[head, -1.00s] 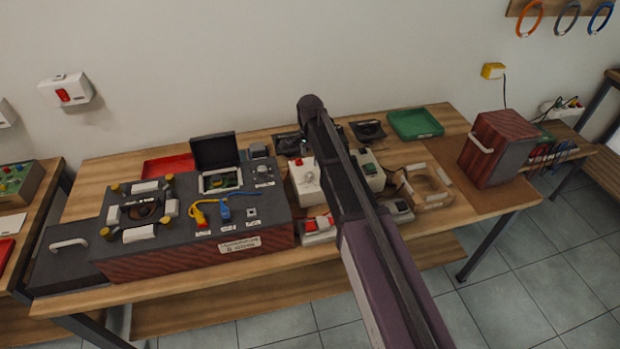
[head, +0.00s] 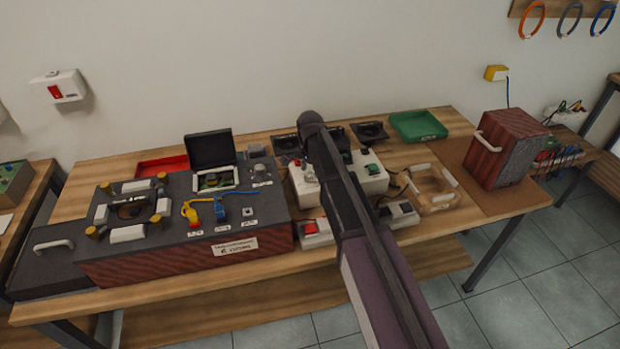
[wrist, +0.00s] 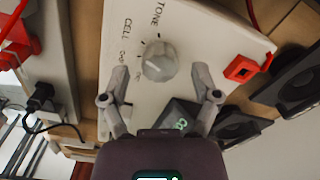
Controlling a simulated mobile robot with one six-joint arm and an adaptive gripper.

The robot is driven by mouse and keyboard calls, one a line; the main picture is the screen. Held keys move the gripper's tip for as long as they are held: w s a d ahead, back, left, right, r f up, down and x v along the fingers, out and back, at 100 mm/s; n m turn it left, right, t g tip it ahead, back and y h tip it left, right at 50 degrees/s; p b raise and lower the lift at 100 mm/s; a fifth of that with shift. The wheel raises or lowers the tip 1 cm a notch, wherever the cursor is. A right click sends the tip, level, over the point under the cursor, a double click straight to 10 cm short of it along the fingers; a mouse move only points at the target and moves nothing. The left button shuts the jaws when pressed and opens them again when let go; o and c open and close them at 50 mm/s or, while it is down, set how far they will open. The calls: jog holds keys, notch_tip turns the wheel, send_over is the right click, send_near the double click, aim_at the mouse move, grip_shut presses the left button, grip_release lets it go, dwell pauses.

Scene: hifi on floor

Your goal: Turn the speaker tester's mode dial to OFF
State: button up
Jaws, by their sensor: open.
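The speaker tester is a white box, seen to the right of my arm in the head view (head: 372,180) and close up in the wrist view (wrist: 112,75). Its mode dial (wrist: 159,61) is a round pale grey knob. TONE and CELL labels stand above and left of it, with smaller, blurred labels at its lower left. I cannot tell which label the dial points to. My gripper (wrist: 161,72) is open, one finger each side of the dial's lower part, with visible gaps. In the head view my arm hides the gripper.
A green button (wrist: 182,124) sits beside the right finger, and a red square part (wrist: 243,69) is at the box's right edge. Dark speakers (wrist: 288,85) lie beyond. In the head view a dark-topped case (head: 190,260) stands left and a wooden frame (head: 440,202) right.

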jog(key=shift+f, duration=0.4)
grip_shut()
